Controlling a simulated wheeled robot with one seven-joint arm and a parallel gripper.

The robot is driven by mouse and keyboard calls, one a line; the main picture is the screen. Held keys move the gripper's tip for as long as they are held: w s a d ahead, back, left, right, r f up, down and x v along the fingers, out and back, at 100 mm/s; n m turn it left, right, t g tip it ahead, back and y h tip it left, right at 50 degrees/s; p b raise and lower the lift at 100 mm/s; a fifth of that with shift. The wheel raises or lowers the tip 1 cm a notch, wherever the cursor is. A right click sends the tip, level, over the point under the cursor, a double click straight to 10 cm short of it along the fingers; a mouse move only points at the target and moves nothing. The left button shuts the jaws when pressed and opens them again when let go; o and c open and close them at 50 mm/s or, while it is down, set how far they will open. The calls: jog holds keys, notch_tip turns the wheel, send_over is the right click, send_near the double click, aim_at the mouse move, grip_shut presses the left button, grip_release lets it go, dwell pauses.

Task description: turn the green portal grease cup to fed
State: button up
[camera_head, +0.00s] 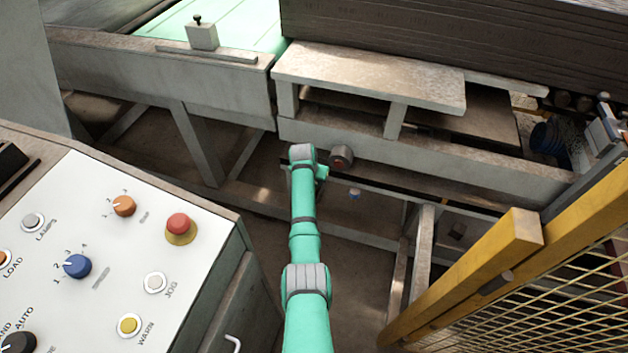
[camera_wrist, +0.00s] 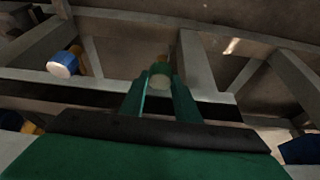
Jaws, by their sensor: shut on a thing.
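In the wrist view, the green portal grease cup (camera_wrist: 160,79) sits between the two fingers of my gripper (camera_wrist: 161,84). The fingers are shut on it from both sides. Its pale round end faces the camera, and brassy metal shows just behind it. I cannot read any mark that tells which way the cup is turned. In the head view my green arm reaches to the lower rail of the machine frame, and its end hides the cup and the fingers.
A blue-ringed cup with a pale face (camera_wrist: 63,64) stands left of the fingers in the wrist view. A grey round fitting (camera_head: 341,157) is right of my wrist in the head view. A control panel (camera_head: 110,240) lies left, and a yellow guard (camera_head: 480,265) right.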

jog(key=m, duration=0.2)
jog(key=m+g+h, duration=0.1)
jog(key=m, duration=0.1)
jog(key=shift+w+a, duration=0.15)
jog(key=shift+a, duration=0.05)
jog(key=shift+m+g+h, duration=0.6)
jog(key=shift+m+h, duration=0.1)
jog(key=shift+m, duration=1.5)
jog(key=o, duration=1)
jog(key=v, duration=1)
jog(key=shift+w+a+r, duration=0.1)
jog(key=shift+a+r, duration=0.05)
jog(key=shift+r, duration=0.2)
